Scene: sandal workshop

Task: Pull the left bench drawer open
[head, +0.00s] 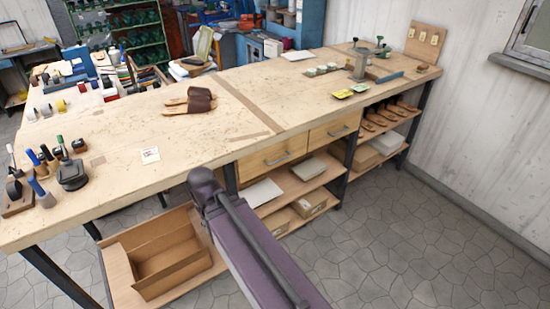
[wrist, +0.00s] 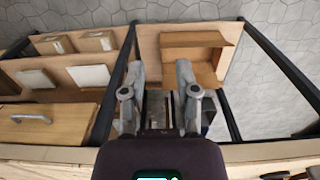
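The left bench drawer (head: 272,160) is a light wooden front with a grey bar handle (head: 278,159), under the bench top in the head view. It looks shut, flush with the frame. In the wrist view, which is upside down, a drawer front (wrist: 55,124) with its handle (wrist: 31,117) lies at the lower left, off to the side of my gripper. My gripper (wrist: 159,68) is open, with its two grey fingers apart and nothing seen held between them. It is apart from the handle. In the head view my purple arm hides the gripper.
The right drawer (head: 335,130) is beside the left one. Shelves below hold a white sheet (head: 260,192) and cardboard boxes (head: 309,205). An open cardboard box (head: 170,265) sits on the low left shelf. A dark bench leg (head: 231,180) stands left of the drawers. The floor (head: 410,230) at right is clear.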

